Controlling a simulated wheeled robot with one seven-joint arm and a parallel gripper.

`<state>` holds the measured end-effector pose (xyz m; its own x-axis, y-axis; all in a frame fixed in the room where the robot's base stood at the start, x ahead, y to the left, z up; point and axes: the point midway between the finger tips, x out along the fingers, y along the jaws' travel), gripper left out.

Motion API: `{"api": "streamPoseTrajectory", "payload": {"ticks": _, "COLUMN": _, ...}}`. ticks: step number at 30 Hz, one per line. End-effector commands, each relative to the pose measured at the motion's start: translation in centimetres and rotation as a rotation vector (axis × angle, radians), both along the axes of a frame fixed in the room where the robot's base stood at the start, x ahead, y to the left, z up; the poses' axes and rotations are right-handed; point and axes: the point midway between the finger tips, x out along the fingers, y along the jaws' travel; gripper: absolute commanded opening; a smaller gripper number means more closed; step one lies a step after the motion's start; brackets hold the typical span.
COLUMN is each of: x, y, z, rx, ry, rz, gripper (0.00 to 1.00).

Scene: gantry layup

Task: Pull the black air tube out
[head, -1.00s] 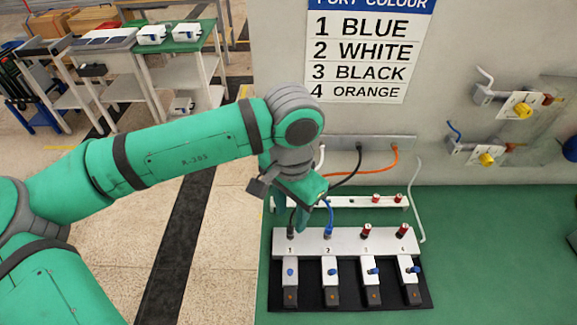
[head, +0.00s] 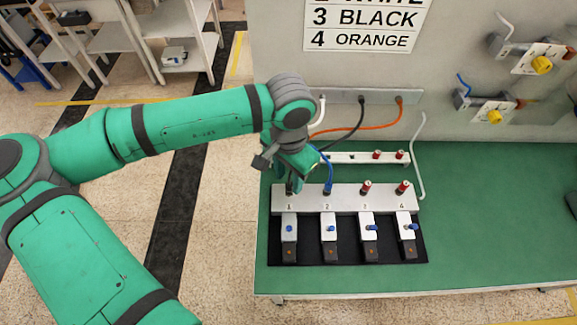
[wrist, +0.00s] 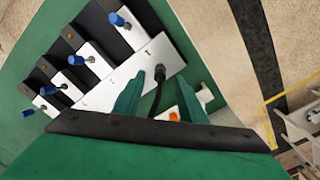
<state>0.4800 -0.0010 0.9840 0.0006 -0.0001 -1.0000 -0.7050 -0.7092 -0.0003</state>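The black air tube (wrist: 156,99) runs up to a dark fitting (wrist: 160,67) at port 1 of the white block (head: 346,199). The fitting stands at port 1, at the left end of the block in the head view. My gripper (head: 293,181) is over port 1, pointing down. In the wrist view its two green fingers (wrist: 150,80) are apart, with the tube showing between them. Whether they touch it I cannot tell. In the head view, my gripper hides the tube's lower part; its upper part (head: 354,122) comes from the wall panel.
A blue tube (head: 328,178) stands in port 2, close to my gripper. Red fittings (head: 367,187) stand at ports 3 and 4. An orange tube (head: 352,129) passes behind my gripper. Blue-handled valves (head: 329,229) line the front. The green bench to the right is clear.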

Motion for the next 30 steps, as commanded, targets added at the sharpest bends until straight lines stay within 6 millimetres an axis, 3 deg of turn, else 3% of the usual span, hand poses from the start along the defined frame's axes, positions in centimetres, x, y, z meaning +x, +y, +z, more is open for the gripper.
{"api": "streamPoseTrajectory", "payload": {"ticks": 6, "x": -0.02, "y": -0.02, "z": -1.17, "rx": 0.000, "ry": 0.000, "rz": -0.001, "gripper": 0.37}}
{"api": "streamPoseTrajectory", "payload": {"ticks": 14, "x": -0.01, "y": 0.03, "z": -1.24, "rx": 0.000, "ry": 0.000, "rz": 0.001, "gripper": 0.37}}
{"api": "streamPoseTrajectory", "payload": {"ticks": 19, "x": -0.01, "y": -0.16, "z": -1.23, "rx": 0.000, "ry": 0.000, "rz": -0.003, "gripper": 0.00}}
{"api": "streamPoseTrajectory", "payload": {"ticks": 22, "x": 0.02, "y": -0.37, "z": -1.22, "rx": 0.001, "ry": -0.001, "rz": -0.008, "gripper": 0.00}}
{"api": "streamPoseTrajectory", "payload": {"ticks": 23, "x": 0.02, "y": -0.40, "z": -1.22, "rx": 0.001, "ry": -0.001, "rz": -0.008, "gripper": 0.10}}
{"api": "streamPoseTrajectory", "payload": {"ticks": 24, "x": 0.03, "y": -0.42, "z": -1.22, "rx": 0.001, "ry": -0.001, "rz": -0.009, "gripper": 0.00}}
{"api": "streamPoseTrajectory", "payload": {"ticks": 30, "x": 0.02, "y": -0.24, "z": -1.21, "rx": -0.001, "ry": -0.001, "rz": -0.004, "gripper": 0.00}}
